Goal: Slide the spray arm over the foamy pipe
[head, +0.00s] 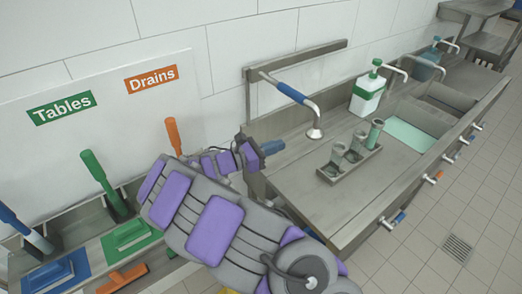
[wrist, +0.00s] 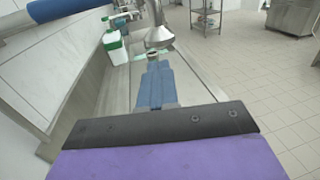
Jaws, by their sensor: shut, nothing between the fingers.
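The spray arm (head: 292,93) is a metal pipe with a blue sleeve, reaching from the wall bracket and ending in a downturned spray head (head: 315,133). In the wrist view, its blue sleeve (wrist: 55,9) is at the top left and its spray head (wrist: 159,38) lies beyond my fingertips. Three pipe-like vessels stand in a small metal rack (head: 350,170); the right one (head: 375,133) is greenish. I cannot tell which is foamy. My gripper (head: 272,147) is shut and empty, left of the spray head and apart from it. Its blue fingers (wrist: 155,84) are together in the wrist view.
A white and green pump bottle (head: 367,92) stands behind the rack. A sink with pale green liquid (head: 408,136) is to the right. The counter's raised left edge is close to my gripper. Brushes and scrapers (head: 110,220) fill a trough at left.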

